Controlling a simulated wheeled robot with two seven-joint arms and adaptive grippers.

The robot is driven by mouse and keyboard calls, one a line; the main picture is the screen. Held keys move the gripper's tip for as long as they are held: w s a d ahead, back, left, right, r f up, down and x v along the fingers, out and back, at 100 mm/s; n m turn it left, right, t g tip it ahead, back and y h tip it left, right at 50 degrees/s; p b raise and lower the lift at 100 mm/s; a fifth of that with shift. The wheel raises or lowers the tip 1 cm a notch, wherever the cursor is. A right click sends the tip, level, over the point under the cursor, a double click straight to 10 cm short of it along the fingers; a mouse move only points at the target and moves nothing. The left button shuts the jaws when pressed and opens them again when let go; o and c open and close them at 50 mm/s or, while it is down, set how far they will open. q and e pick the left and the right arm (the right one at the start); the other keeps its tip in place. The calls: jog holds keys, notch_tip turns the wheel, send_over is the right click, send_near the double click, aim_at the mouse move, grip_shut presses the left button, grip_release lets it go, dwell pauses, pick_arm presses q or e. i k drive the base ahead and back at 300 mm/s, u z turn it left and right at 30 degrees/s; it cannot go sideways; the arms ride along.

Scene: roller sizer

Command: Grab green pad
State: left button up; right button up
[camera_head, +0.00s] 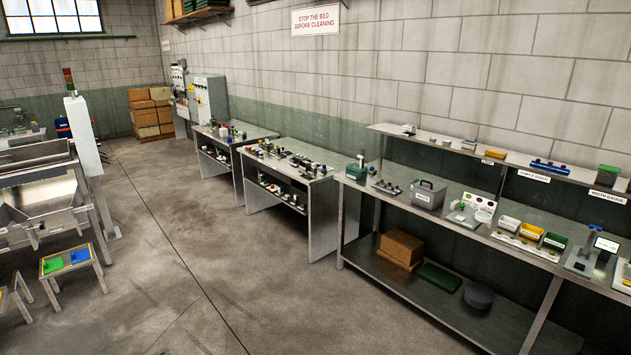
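A flat green pad (54,264) lies on the small wooden-topped stand (67,273) at the lower left of the head view. A blue pad (80,256) lies beside it on the same stand. Another flat dark green item (439,277) lies on the lower shelf of the long metal bench; I cannot tell what it is. Neither of my grippers shows in this view.
A metal machine (40,212) stands behind the stand, with part of another stand (14,300) at the left edge. A long loaded bench (480,235) and two worktables (320,190) line the wall. The concrete floor (200,270) between is clear.

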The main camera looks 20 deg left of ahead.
aim_at(57, 263)
jog(key=i, duration=1.3)
jog(key=u, duration=2)
jog(key=i, duration=6.45)
jog(key=u, duration=2.7)
